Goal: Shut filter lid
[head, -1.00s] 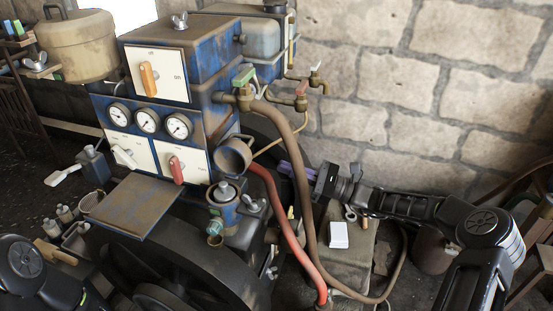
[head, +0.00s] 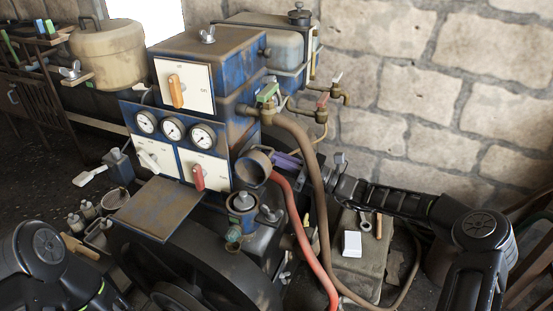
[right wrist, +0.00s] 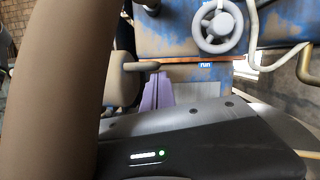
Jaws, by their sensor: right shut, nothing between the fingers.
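The filter lid looks to be the round grey-brown cup (head: 253,168) standing tipped open at the front right of the blue engine housing. Below it is the short blue filter body (head: 242,203). My right gripper (head: 284,161) has purple fingers and is shut and empty, just right of the lid, partly behind the brown hose. In the right wrist view its purple fingers (right wrist: 157,94) lie beside a rounded grey-brown part (right wrist: 119,82), probably the lid. I cannot tell whether they touch. My left arm shows at the lower left; its gripper is out of frame.
A thick brown hose (head: 315,175) and a red hose (head: 303,220) run down close to my right gripper. The brown hose fills the left of the wrist view (right wrist: 55,90). A flat metal plate (head: 160,208) juts out left of the filter. Brass taps (head: 335,93) stand above.

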